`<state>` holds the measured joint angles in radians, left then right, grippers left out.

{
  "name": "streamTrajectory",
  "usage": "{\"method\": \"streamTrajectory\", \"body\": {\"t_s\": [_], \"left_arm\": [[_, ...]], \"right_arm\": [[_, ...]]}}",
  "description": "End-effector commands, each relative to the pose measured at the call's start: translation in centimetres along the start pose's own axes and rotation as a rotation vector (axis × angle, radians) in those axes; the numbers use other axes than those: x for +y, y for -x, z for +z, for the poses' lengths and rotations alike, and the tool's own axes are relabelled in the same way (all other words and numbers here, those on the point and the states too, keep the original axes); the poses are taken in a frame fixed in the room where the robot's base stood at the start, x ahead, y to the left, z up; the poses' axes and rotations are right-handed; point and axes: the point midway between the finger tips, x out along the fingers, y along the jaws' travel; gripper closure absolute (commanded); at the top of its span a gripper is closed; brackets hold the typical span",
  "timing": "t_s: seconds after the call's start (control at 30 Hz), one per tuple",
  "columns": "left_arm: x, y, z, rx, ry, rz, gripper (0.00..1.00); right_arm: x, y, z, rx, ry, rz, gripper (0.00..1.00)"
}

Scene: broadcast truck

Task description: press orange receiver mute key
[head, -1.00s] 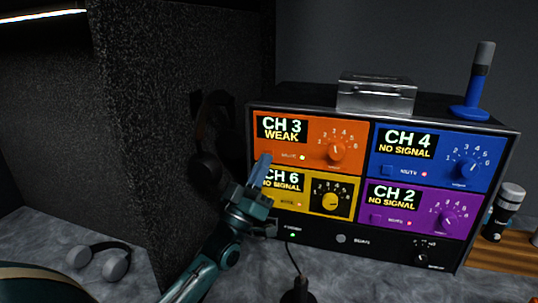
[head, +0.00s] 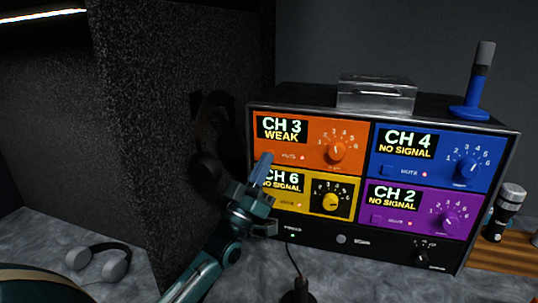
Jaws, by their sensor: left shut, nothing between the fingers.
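The orange receiver (head: 310,128) is the upper left panel of the rack, and its display reads CH 3 WEAK. Its MUTE label has a small lamp (head: 303,157) beside it, which looks red. My left gripper (head: 264,160) is shut and empty, with its fingertips at the left of that label, where they cover the key. I cannot tell whether the tips still touch it. My right gripper is not in view.
The yellow receiver (head: 289,204) lies below, partly behind my left gripper. Blue (head: 445,150) and purple (head: 418,218) receivers are to the right. A metal box (head: 376,94) and a blue microphone (head: 480,75) stand on top. Headphones (head: 98,262) lie at lower left.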

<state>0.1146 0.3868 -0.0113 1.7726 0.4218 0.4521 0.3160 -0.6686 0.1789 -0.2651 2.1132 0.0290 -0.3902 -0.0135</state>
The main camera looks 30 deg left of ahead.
Motion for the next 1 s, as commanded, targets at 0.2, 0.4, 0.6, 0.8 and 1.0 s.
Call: {"method": "streamTrajectory", "body": {"t_s": [0.2,0.4,0.6,0.8,1.0], "left_arm": [[0.4,0.6,-0.5,-0.001,-0.001,-0.001,1.00],[0.5,0.6,-0.5,0.000,-0.001,-0.001,1.00],[0.9,1.2,-1.0,-0.001,0.000,-0.001,1.00],[2.0,2.6,-2.0,-0.001,0.001,-0.001,1.00],[3.0,4.0,-3.0,-0.001,0.001,-0.001,1.00]], "right_arm": [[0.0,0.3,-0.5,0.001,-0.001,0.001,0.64],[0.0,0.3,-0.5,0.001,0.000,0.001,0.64],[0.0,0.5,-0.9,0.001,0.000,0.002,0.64],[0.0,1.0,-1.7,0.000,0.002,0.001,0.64],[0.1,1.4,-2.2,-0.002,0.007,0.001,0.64]]}}
